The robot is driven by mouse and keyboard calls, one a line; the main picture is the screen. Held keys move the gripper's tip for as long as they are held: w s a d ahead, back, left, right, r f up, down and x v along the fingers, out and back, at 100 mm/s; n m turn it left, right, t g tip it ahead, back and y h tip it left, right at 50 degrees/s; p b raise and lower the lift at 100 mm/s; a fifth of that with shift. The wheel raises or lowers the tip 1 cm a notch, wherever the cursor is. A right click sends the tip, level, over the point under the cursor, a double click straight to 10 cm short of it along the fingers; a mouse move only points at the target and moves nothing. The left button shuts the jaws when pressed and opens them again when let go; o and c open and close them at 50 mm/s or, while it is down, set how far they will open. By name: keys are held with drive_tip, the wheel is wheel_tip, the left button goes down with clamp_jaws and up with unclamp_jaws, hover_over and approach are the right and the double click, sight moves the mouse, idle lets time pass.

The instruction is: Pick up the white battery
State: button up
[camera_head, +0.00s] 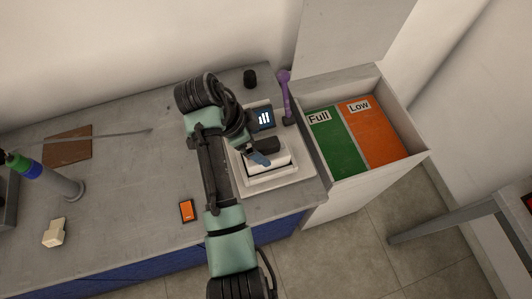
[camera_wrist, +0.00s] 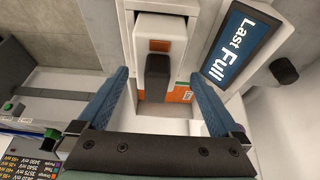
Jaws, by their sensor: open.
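A white block with a black handle, which looks like the white battery (camera_head: 268,160), sits in a white tray-like station (camera_head: 292,172) near the right end of the bench. In the wrist view the white battery (camera_wrist: 160,27) shows an orange patch, and its black handle stands towards the camera. My gripper (camera_head: 259,157) is over it. In the wrist view my gripper (camera_wrist: 159,76) is open, with one blue finger on each side of the black handle and visible gaps between. I cannot tell how far the fingertips are above the battery. My arm hides part of the station.
A screen (camera_head: 263,117) stands behind the battery; it reads "Last Full" in the wrist view. A purple tool (camera_head: 285,95) is close by. Right is an open bin with green "Full" (camera_head: 338,150) and orange "Low" (camera_head: 375,135) sections. An orange device (camera_head: 187,210) lies left.

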drive_tip(key=shift+p+x, duration=0.65)
drive_tip(key=shift+x, duration=2.05)
drive_tip(key=shift+s, duration=0.15)
clamp_jaws()
drive_tip(key=shift+r, duration=0.15)
